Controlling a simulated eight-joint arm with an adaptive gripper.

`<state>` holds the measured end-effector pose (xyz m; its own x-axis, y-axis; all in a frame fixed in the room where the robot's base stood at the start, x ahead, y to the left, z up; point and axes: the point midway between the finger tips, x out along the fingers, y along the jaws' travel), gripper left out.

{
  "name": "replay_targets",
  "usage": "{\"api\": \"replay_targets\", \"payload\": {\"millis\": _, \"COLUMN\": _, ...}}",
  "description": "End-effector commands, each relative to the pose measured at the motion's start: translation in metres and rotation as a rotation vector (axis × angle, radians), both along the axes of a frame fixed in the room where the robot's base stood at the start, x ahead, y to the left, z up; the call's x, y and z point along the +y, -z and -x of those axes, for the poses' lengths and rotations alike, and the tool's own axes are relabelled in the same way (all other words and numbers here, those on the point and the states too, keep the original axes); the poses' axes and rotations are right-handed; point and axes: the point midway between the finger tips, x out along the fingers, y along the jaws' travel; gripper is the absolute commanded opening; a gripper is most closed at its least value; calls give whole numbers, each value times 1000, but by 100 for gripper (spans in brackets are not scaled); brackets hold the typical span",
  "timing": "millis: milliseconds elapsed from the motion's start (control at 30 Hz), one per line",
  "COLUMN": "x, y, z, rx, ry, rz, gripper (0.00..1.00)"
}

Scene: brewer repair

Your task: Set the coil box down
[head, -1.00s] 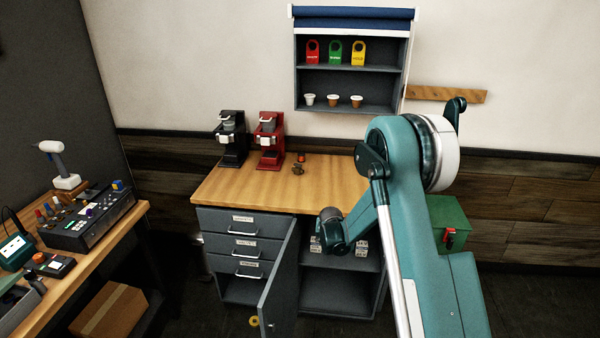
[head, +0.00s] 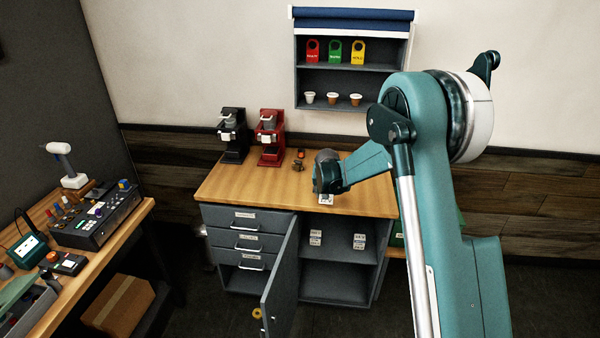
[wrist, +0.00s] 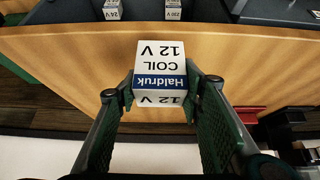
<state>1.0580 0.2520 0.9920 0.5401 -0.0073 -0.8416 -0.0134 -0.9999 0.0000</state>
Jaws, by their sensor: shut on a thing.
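The coil box (wrist: 158,65) is white with a blue band, marked Haldruk, COIL and 12 V. In the wrist view my gripper (wrist: 160,88) is shut on it, with a finger on each side. In the head view the small white box (head: 326,200) shows below my gripper (head: 327,187), over the front part of the wooden bench top (head: 245,187). I cannot tell whether its underside touches the wood.
A black brewer (head: 232,137) and a red brewer (head: 269,139) stand at the back left of the bench. A small part (head: 298,165) lies right of them. The cabinet door (head: 283,280) hangs open; several boxes (head: 316,238) sit inside. Bench front left is clear.

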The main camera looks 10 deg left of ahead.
Motion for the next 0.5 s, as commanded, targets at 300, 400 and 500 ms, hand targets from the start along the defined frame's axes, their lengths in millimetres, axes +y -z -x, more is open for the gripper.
{"api": "replay_targets", "payload": {"millis": 300, "x": -35, "y": -39, "z": -95, "rx": 1, "ry": -9, "rz": -1, "gripper": 22}}
{"api": "replay_targets", "payload": {"millis": 400, "x": -47, "y": -50, "z": -118, "rx": 0, "ry": -10, "rz": -1, "gripper": 22}}
{"api": "replay_targets", "payload": {"millis": 500, "x": -56, "y": -59, "z": -135, "rx": 0, "ry": -11, "rz": 0, "gripper": 22}}
